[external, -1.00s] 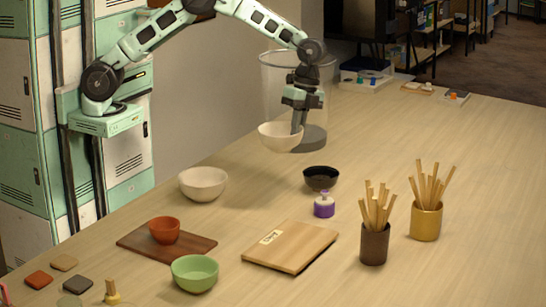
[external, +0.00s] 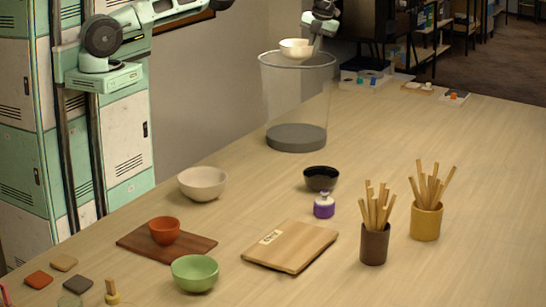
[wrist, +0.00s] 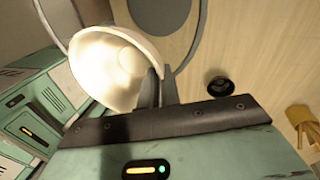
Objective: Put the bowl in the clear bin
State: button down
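The cream bowl (external: 295,49) is held by its rim in my gripper (external: 317,43), up at the height of the clear bin's top rim or above it. In the wrist view the bowl (wrist: 112,68) is tilted, with its rim between the closed fingers (wrist: 157,88). The clear bin (external: 297,100) stands upright on the table, with a grey bottom and see-through wall. The wrist view shows its grey bottom (wrist: 160,14) and part of its rim ring behind the bowl. The bowl overlaps the ring's left part; its exact height above the rim is unclear.
Another cream bowl (external: 203,184), a black bowl (external: 321,178), a red bowl (external: 164,231) on a dark board and a green bowl (external: 195,272) are on the table. A purple-and-white jar (external: 324,206) and two stick-filled cups (external: 374,244) (external: 426,222) stand nearer.

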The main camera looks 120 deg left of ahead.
jog(key=s+a+f+m+y+p, duration=0.1)
jog(key=s+f+m, duration=0.2)
jog(key=f+m, duration=0.2)
jog(key=s+a+f+m+t+y, duration=0.1)
jog(key=s+f+m, duration=0.3)
jog(key=f, duration=0.7)
jog(key=s+a+f+m+y+p, duration=0.1)
jog(key=s+f+m, duration=0.2)
jog(key=f+m, duration=0.3)
jog(key=shift+s+a+f+t+p, duration=0.1)
jog(key=shift+a+f+t+p, duration=0.1)
jog(key=shift+f, duration=0.3)
jog(key=shift+s+a+f+t+p, duration=0.1)
jog(key=shift+f+t, duration=0.1)
jog(key=shift+f, duration=0.6)
jog(key=shift+f+b, duration=0.55)
jog(key=shift+b, duration=0.05)
jog(key=shift+f, duration=0.1)
jog(key=c, duration=1.6)
grip_release()
